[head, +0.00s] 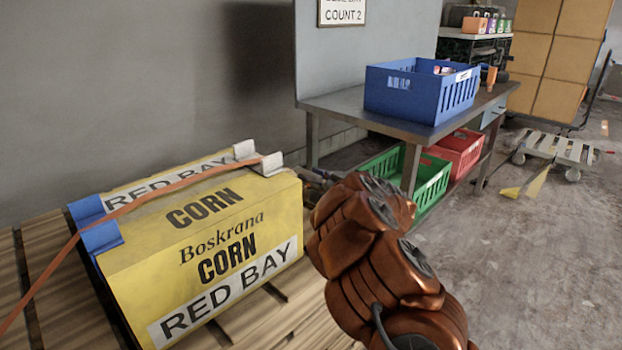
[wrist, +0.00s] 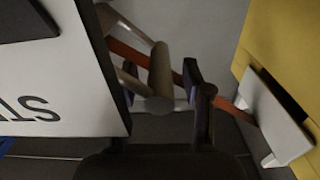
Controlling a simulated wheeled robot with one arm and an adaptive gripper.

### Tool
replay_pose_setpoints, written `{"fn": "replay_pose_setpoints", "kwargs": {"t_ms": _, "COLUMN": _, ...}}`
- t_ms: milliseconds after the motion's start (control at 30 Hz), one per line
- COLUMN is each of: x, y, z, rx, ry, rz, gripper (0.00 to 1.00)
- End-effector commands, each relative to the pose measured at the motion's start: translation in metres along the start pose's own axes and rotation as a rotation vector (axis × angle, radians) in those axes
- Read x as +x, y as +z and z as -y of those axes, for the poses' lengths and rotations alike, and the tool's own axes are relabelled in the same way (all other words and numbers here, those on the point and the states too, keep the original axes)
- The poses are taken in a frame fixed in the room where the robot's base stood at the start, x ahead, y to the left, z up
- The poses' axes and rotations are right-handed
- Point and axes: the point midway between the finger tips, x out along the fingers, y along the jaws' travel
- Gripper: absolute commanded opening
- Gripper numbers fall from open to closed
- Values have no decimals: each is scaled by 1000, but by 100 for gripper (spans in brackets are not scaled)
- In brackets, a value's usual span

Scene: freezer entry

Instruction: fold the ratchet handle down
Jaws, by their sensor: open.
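The ratchet handle (wrist: 160,68), a pale metal frame with a tan cylindrical grip, stands out in the wrist view with the orange strap (wrist: 125,50) behind it. My gripper (wrist: 155,88) is open, with the handle's grip between or just in front of its fingers; I cannot tell whether they touch it. In the head view my gripper (head: 318,177) is beyond the carton's right end, mostly behind my arm, and the ratchet is hidden there. The orange strap (head: 150,198) crosses the yellow corn carton (head: 235,215) and passes over a white corner guard (head: 270,165).
The carton stands on a wooden pallet (head: 35,265). A white lettered panel (wrist: 60,85) is close on the left in the wrist view. A metal table (head: 340,103) with a blue crate (head: 400,92) stands behind, with a green crate (head: 430,187) below.

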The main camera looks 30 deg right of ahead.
Motion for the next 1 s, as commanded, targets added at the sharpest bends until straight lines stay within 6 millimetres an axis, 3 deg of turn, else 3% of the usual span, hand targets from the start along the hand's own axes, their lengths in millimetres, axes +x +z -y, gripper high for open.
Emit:
{"fn": "replay_pose_setpoints", "kwargs": {"t_ms": 333, "x": 5, "y": 0, "z": 0, "rx": 1, "ry": 1, "rz": -1, "gripper": 48}}
{"fn": "replay_pose_setpoints", "kwargs": {"t_ms": 800, "x": 5, "y": -1, "z": 0, "rx": 0, "ry": 0, "rz": -1, "gripper": 0}}
{"fn": "replay_pose_setpoints", "kwargs": {"t_ms": 1000, "x": 5, "y": -1, "z": 0, "rx": 0, "ry": 0, "rz": -1, "gripper": 0}}
